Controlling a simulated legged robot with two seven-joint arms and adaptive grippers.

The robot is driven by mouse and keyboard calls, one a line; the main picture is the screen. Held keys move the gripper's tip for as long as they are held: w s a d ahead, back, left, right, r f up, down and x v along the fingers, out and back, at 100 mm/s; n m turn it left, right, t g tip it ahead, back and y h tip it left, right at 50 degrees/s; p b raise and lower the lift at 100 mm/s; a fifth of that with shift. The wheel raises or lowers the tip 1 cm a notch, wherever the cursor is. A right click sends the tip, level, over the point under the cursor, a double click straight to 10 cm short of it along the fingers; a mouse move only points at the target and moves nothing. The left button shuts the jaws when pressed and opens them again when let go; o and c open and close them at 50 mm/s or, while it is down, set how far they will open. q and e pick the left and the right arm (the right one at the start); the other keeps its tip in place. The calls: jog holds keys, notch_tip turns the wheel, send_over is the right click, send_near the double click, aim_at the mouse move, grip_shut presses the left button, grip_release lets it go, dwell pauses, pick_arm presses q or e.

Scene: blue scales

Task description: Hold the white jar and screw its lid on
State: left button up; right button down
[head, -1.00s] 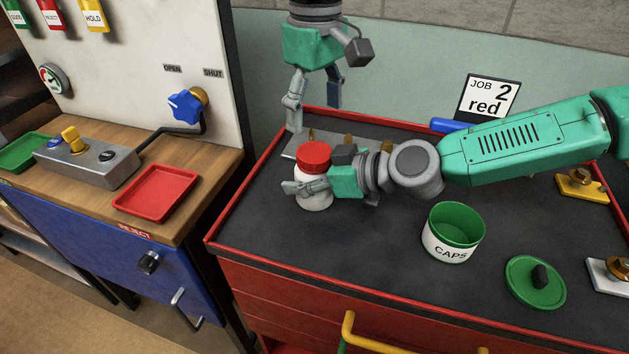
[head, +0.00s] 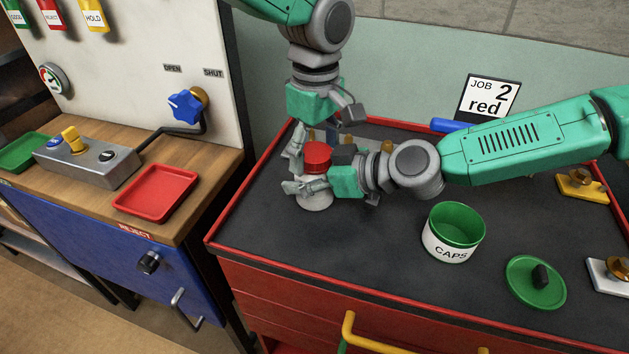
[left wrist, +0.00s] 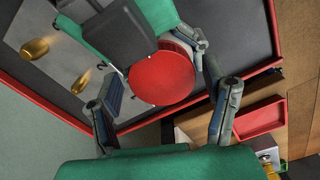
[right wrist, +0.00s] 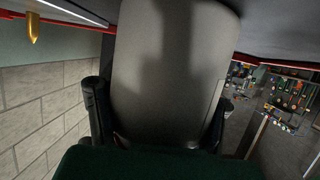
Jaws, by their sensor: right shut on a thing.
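The white jar (head: 315,201) stands upright at the left end of the red bench, with its red lid (head: 317,155) on top. My right gripper (head: 307,187) is shut around the jar's body from the right; the jar's wall fills the right wrist view (right wrist: 170,75). My left gripper (head: 314,150) points down from above, its fingers open on either side of the lid. In the left wrist view the lid (left wrist: 162,74) lies ahead between the spread fingers (left wrist: 168,105), apart from them. Whether the lid sits tight cannot be told.
A CAPS tub (head: 453,235) and a green lid with a dark knob (head: 537,281) are at the right front. A grey plate with brass pegs (head: 372,131) lies behind the jar. A "JOB 2 red" sign (head: 488,99) stands at the back.

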pick_arm(q)
jog(key=c, duration=1.1)
jog(key=shift+w+m, duration=0.1)
jog(key=shift+m, duration=1.5)
jog(key=o, duration=1.3)
jog(key=shift+r, duration=2.25)
jog(key=shift+c, duration=0.6)
notch_tip(320, 180, up, 4)
jog(key=n, duration=0.3)
jog(key=shift+f, duration=0.25)
